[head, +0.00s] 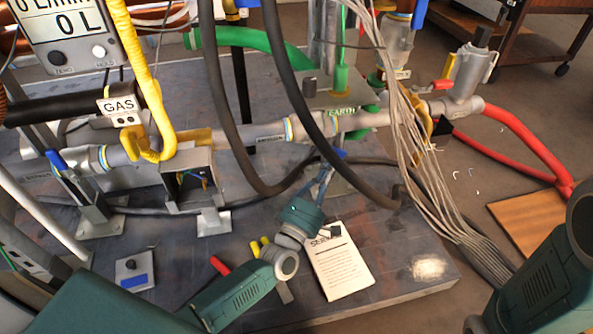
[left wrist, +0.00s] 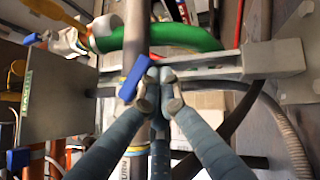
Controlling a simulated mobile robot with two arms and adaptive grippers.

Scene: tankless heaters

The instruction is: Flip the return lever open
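A blue lever (head: 340,152) sits on the pipework near the middle of the head view, just beyond my left gripper (head: 325,175). In the left wrist view a blue lever (left wrist: 133,78) lies tilted across a grey pipe, beside the left fingertip of my gripper (left wrist: 158,88). The fingers are drawn together and nothing clear shows between them. Whether they touch the lever is hard to tell. Another blue lever (head: 55,160) is on the pipe at the left. My right arm shows at the lower right; its gripper is out of view.
Dark hoses (head: 225,110) hang in front of the pipework. Bundled grey cables (head: 415,140) run down the right. A red-handled valve (head: 442,85) is at the upper right. A printed sheet (head: 340,262) lies below my left gripper. A meter (head: 75,30) stands upper left.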

